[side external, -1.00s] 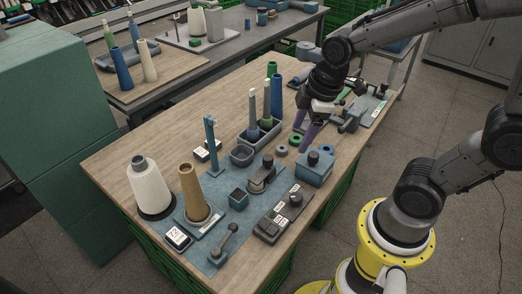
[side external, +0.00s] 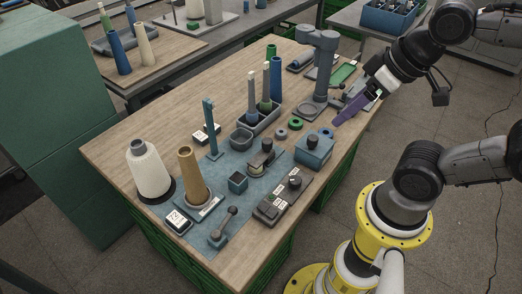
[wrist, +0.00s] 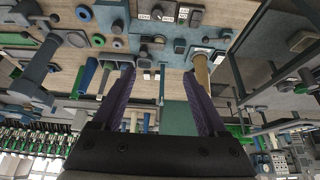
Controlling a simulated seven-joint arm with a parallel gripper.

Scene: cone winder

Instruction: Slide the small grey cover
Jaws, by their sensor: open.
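I cannot tell for certain which part is the small grey cover. A candidate is the small grey-blue square block (side external: 238,182) on the blue mat (side external: 212,236). Another is the grey rounded fixture (side external: 260,160) with a dark top, just behind and right of the block. My gripper (side external: 350,110) is raised by the table's right edge, tilted, with purple fingers, and touches neither. In the wrist view my gripper (wrist: 158,78) shows its two fingers well apart with nothing between them.
A white yarn cone (side external: 148,172) and a tan cone (side external: 192,172) stand at the left. A grey column (side external: 321,70) stands behind.

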